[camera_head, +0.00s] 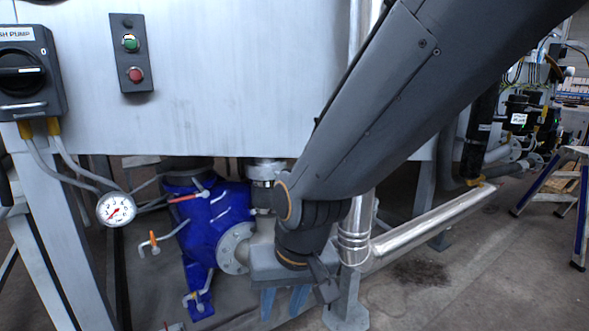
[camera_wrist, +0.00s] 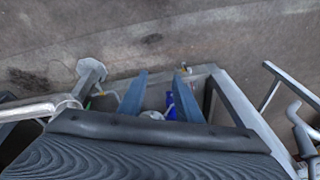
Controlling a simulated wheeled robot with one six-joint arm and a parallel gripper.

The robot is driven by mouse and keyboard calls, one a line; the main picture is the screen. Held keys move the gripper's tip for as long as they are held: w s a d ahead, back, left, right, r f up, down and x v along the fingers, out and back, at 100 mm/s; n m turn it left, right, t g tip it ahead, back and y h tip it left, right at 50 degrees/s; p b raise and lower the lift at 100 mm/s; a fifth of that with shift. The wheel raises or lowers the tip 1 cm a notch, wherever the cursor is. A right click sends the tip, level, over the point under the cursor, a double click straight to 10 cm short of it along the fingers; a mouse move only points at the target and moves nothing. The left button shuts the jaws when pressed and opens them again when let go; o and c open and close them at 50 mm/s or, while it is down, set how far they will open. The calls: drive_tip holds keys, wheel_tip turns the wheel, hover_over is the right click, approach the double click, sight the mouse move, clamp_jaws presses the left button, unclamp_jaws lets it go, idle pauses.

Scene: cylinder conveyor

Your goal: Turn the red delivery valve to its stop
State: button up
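A blue pump (camera_head: 215,225) stands under the steel cabinet in the head view. A small lever with a red handle (camera_head: 188,197) shows at its upper left. A bit of red (camera_head: 174,327) is cut off at the bottom edge. I cannot tell which of these is the red delivery valve. My gripper (camera_head: 283,302) points down to the right of the pump, its blue fingers apart with nothing seen between them. In the wrist view the two fingers of my gripper (camera_wrist: 160,92) are also apart, and no red valve is clear there.
A pressure gauge (camera_head: 116,209) and an orange-handled lever (camera_head: 153,239) are left of the pump. A steel pipe (camera_head: 430,222) runs right of my gripper. The cabinet (camera_head: 230,80) overhangs the pump. Bare floor (camera_head: 460,290) lies at the right.

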drive_tip(key=s+d+r+n+g+h, duration=0.1)
drive_tip(key=s+d+n+g, duration=0.1)
drive_tip(key=s+d, duration=0.6)
drive_tip(key=d+r+m+p, duration=0.2)
drive_tip(key=d+r+p, duration=0.4)
drive_tip(key=r+p, duration=0.3)
drive_tip(key=s+d+r+m+h+p, duration=0.1)
drive_tip(key=d+r+m+p, duration=0.2)
drive_tip(key=d+r+p, duration=0.4)
drive_tip(key=shift+d+r+p, duration=0.3)
drive_tip(key=shift+r+p, duration=1.2)
drive_tip(key=shift+p, duration=2.55)
drive_tip(key=shift+a, duration=0.1)
